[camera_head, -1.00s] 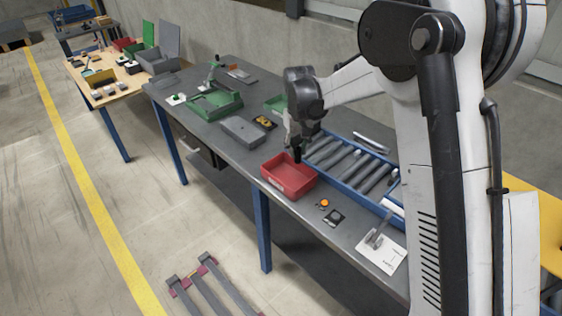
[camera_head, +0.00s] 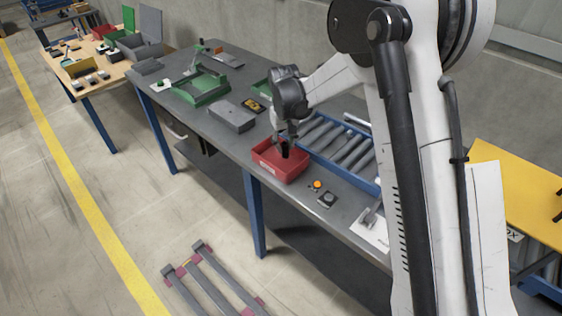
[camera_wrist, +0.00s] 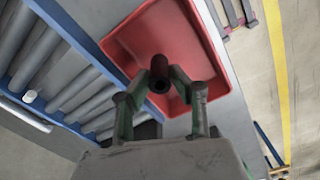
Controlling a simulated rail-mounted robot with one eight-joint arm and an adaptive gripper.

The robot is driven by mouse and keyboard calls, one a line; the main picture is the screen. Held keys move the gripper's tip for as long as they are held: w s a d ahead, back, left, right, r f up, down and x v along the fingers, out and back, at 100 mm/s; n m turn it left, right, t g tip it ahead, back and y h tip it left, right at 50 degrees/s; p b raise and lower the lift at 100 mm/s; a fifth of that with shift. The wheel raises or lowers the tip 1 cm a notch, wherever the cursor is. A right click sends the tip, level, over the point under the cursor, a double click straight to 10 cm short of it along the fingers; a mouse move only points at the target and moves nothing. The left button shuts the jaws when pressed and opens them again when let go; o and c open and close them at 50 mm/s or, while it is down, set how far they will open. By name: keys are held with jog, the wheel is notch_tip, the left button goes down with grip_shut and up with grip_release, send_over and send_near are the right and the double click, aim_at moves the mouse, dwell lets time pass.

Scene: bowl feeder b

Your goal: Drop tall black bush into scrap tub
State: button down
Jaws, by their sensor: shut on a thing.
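The tall black bush (camera_wrist: 158,88) is a dark tube with a hollow end. My gripper (camera_wrist: 160,80) is shut on it in the wrist view. The bush also shows as a dark upright piece in the head view (camera_head: 285,150). The red scrap tub (camera_head: 268,170) stands on the grey bench. In the wrist view the tub (camera_wrist: 118,42) lies behind the bush and fingertips. My gripper (camera_head: 285,140) is over the tub in the head view. The exact height of the bush's lower end above the tub floor cannot be told.
A blue-framed roller conveyor (camera_head: 340,140) lies right beside the tub. A grey box (camera_head: 232,116) and green trays (camera_head: 200,88) stand farther left. An orange button (camera_head: 317,184) is in front of the conveyor. The bench edge runs close along the tub's front.

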jog(key=c, duration=1.4)
grip_release()
jog(key=shift+c, duration=0.2)
notch_tip(320, 180, up, 12)
jog(key=shift+a, duration=0.15)
